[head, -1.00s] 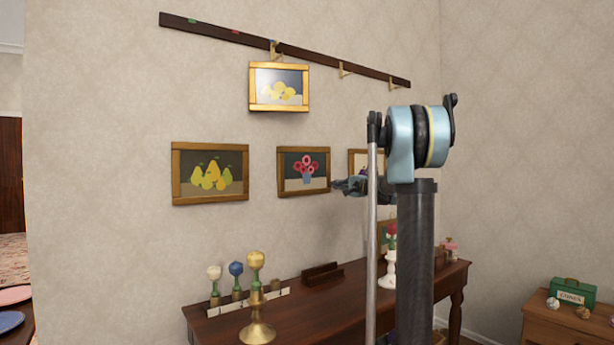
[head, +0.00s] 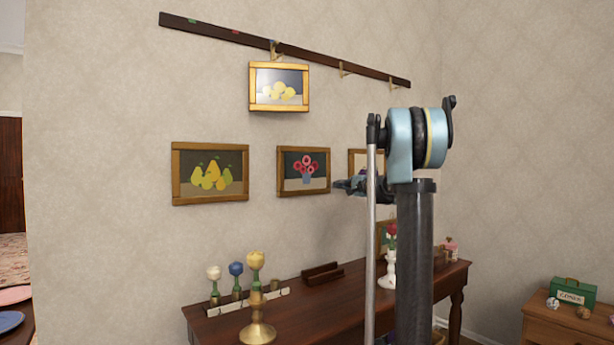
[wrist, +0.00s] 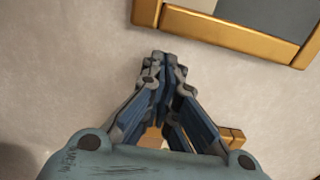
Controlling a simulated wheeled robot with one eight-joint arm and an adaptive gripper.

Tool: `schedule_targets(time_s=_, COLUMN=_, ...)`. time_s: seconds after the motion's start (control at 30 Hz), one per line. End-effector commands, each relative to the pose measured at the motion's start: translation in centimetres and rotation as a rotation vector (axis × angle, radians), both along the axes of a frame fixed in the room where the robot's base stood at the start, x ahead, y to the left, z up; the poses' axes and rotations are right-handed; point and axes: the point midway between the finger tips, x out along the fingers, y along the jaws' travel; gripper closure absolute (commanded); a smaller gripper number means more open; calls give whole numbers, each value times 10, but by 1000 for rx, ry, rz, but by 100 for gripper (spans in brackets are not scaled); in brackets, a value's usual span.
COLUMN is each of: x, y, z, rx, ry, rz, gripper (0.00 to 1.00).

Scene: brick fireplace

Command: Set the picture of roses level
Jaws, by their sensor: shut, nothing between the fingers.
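In the wrist view my gripper (wrist: 160,62) is shut and empty against bare wall. A gilt frame corner (wrist: 220,28) shows above right of the fingertips, apart from them; I cannot tell which picture it belongs to.
The pears picture (head: 210,188) hangs left and the lemon picture (head: 279,92) above, under a sloping dark rail (head: 310,54). Another picture (head: 354,158) is partly hidden behind my arm. A wooden table (head: 330,300) below holds candlestick-like flowers and a vase.

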Motion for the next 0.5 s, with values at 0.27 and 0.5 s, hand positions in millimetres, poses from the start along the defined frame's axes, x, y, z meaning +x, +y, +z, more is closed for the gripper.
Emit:
schedule_targets(time_s=0.27, x=-11, y=-10, z=0, rx=0, ry=0, rz=-2, gripper=100)
schedule_targets(time_s=0.5, x=-27, y=-21, z=0, rx=0, ry=0, rz=-2, gripper=100)
